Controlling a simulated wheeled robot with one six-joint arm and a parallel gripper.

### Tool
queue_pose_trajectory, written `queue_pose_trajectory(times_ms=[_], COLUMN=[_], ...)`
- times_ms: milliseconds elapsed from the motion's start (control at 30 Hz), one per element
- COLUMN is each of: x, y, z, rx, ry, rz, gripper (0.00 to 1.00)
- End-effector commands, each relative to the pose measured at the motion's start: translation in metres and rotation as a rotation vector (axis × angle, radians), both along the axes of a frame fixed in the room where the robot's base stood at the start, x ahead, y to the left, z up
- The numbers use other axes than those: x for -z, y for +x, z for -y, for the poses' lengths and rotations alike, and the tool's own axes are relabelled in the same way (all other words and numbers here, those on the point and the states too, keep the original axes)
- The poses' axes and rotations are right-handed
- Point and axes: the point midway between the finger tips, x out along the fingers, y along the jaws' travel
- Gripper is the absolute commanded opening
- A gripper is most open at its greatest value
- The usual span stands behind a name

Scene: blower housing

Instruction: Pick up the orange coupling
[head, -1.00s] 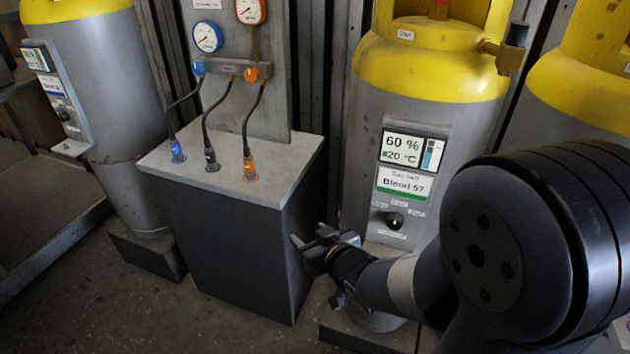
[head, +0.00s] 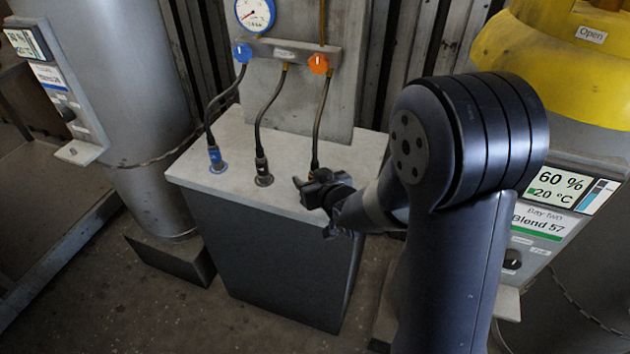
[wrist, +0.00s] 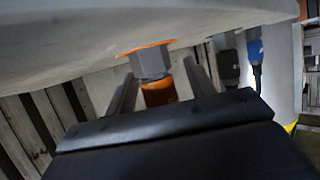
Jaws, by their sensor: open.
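The orange coupling (wrist: 158,93) shows in the wrist view with a grey hex nut and an orange ring where it meets the grey bench top (wrist: 60,45). My gripper (wrist: 160,70) is open, with one finger on each side of the coupling in that view. A gap shows on the left side; whether the right finger touches cannot be told. In the head view my gripper (head: 308,184) is at the bench's front right edge and hides the coupling. Only its dark hose (head: 318,128) shows, running up to an orange knob (head: 318,64).
A blue coupling (head: 216,160) and a dark grey coupling (head: 263,177) stand to the left on the bench top (head: 235,133), each with a hose. A gauge panel (head: 300,95) rises behind. Gas cylinders stand left (head: 110,70) and right (head: 560,75).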

Motion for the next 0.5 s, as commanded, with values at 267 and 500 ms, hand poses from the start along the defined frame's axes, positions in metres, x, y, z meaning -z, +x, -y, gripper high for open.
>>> queue_pose_trajectory(times_ms=[267, 500], x=[0.0002, 0.0002], y=[0.0005, 0.0004], z=[-0.0003, -0.0003], rx=[0.0, 0.0], ry=[0.0, 0.0], rz=[0.0, 0.0], gripper=[0.47, 0.27])
